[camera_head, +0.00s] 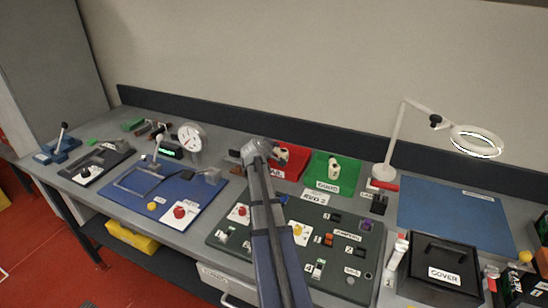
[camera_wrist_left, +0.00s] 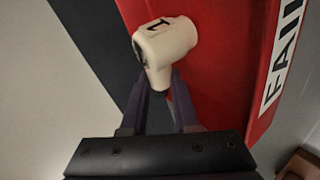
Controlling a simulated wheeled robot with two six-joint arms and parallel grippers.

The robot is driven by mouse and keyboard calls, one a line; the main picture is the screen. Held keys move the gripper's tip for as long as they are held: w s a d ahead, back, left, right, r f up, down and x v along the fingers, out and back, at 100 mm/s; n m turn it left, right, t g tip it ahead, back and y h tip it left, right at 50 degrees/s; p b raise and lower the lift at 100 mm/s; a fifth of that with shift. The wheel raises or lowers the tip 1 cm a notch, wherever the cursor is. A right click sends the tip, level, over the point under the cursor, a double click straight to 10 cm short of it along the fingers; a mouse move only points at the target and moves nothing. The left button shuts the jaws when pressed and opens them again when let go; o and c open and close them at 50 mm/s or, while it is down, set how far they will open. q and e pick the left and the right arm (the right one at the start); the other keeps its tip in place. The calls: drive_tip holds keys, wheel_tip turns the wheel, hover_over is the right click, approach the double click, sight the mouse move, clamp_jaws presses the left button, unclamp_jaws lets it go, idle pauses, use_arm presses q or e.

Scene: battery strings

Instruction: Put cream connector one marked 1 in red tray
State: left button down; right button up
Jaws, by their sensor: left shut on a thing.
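The cream connector marked 1 (camera_wrist_left: 168,42) is in the fingers of my left gripper (camera_wrist_left: 160,92), which is shut on its narrower stem. Its wider end, with a black 1, points away from the gripper. In the head view the connector (camera_head: 282,154) shows small beside my left gripper (camera_head: 273,158), at the red tray (camera_head: 295,155). The red tray (camera_wrist_left: 222,50) lies behind and right of it in the wrist view, with a FAIL label on its edge. Whether the connector touches the tray floor cannot be told. My right gripper is not in view.
A green tray (camera_head: 320,160) holding another cream connector (camera_head: 334,169) stands right of the red tray. A magnifier lamp (camera_head: 388,165) stands further right. A dark board with several parts (camera_head: 340,275) lies in front. A dial gauge (camera_head: 190,137) stands to the left.

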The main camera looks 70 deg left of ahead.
use_arm(q)
drive_tip(key=shift+f, duration=0.55)
drive_tip(key=shift+r, duration=0.15)
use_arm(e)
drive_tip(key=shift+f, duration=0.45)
use_arm(q)
drive_tip(key=c, duration=0.9)
unclamp_jaws()
drive_tip(key=shift+c, duration=0.2)
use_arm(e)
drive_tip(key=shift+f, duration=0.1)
